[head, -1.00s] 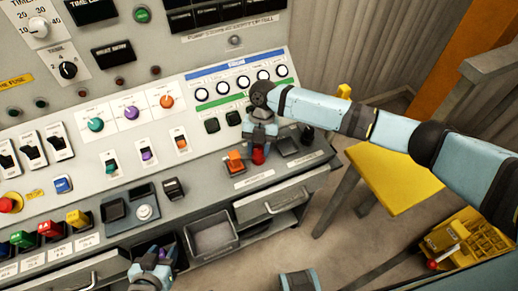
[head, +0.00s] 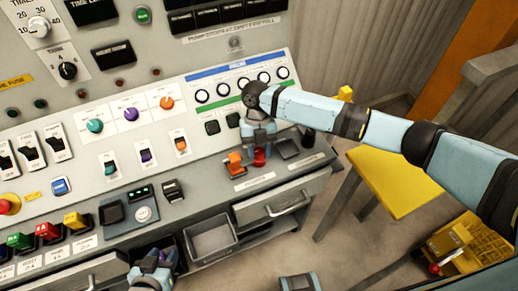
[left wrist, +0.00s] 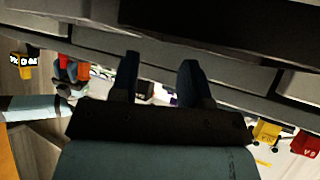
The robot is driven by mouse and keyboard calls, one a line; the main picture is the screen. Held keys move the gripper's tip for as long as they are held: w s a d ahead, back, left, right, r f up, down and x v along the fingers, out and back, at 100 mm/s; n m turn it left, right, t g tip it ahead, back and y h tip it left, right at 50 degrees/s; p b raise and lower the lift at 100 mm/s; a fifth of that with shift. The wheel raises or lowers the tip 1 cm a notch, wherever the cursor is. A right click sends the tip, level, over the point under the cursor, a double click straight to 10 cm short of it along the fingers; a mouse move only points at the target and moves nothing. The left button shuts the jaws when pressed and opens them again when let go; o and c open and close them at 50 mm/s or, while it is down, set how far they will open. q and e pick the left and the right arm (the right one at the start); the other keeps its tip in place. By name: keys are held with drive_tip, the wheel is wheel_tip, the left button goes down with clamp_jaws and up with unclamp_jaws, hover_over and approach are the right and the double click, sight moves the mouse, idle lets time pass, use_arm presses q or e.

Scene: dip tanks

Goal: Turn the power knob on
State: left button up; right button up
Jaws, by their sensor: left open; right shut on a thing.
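A pale round knob (head: 142,213) sits on a small grey unit low on the console, just below a dark display (head: 139,192) lit green. Its label is too small to read, so I cannot confirm it is the power knob. My left gripper (head: 153,266) is below and apart from it, near the console's front edge. It is open and empty in the left wrist view (left wrist: 158,82). My right gripper (head: 260,147) points down, shut on a red piece (head: 260,158) on the lower ledge. An orange piece (head: 233,161) stands beside it.
Teal (head: 95,126), purple (head: 131,114) and orange (head: 166,103) knobs sit on the sloped panel. An open grey bin (head: 212,241) and a drawer with a handle (head: 287,203) project below. A yellow stool (head: 395,180) stands at right.

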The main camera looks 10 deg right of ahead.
drive_tip(key=shift+s+f, duration=0.1)
drive_tip(key=o, duration=0.9)
drive_tip(key=v, duration=1.4)
